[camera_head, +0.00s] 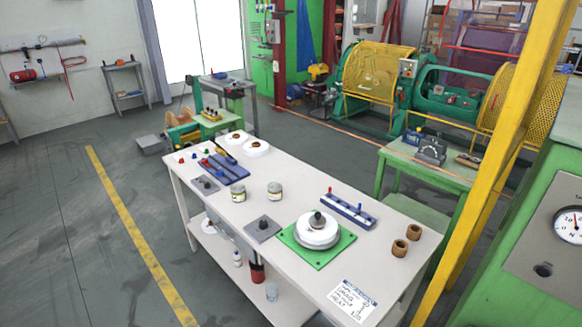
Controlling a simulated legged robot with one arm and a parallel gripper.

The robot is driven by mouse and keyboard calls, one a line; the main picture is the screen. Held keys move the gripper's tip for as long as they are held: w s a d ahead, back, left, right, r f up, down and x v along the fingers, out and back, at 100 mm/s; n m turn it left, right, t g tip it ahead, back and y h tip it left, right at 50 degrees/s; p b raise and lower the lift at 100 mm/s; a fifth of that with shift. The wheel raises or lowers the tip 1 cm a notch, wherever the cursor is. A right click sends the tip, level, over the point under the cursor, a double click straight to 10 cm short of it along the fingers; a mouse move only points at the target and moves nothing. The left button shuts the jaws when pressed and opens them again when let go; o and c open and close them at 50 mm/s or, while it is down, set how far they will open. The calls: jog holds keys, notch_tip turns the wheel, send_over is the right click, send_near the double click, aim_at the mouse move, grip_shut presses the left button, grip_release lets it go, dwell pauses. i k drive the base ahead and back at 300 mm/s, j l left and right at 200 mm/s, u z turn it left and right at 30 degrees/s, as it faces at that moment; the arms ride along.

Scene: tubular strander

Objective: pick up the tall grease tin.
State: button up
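Two tins with labels stand upright, close together, near the middle of the white table (195,228). The left tin (238,194) looks slightly taller than the right tin (275,191), but I cannot tell for sure which one is the tall grease tin. A gap separates the two tins. My gripper is not in view.
Grey plates with knobs (263,229) and (205,186), a blue rack (222,168) and a green plate (345,238) bearing a white disc (317,231) surround the tins. Brown cups (400,248) stand at right. A yellow post (490,180) rises at right. Floor left of the table is clear.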

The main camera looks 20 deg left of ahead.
aim_at(275, 189)
jog(key=i+j, duration=0.2)
jog(key=j, duration=0.2)
jog(key=i+j, duration=0.15)
jog(key=j, duration=0.3)
jog(key=i+j, duration=0.2)
jog(key=j, duration=0.2)
jog(key=i+j, duration=0.2)
jog(key=j, duration=0.25)
jog(key=i+j, duration=0.2)
jog(key=j, duration=0.2)
jog(key=i+j, duration=0.15)
jog(key=j, duration=0.3)
jog(key=i+j, duration=0.2)
jog(key=j, duration=0.2)
jog(key=i+j, duration=0.2)
jog(key=j, duration=0.25)
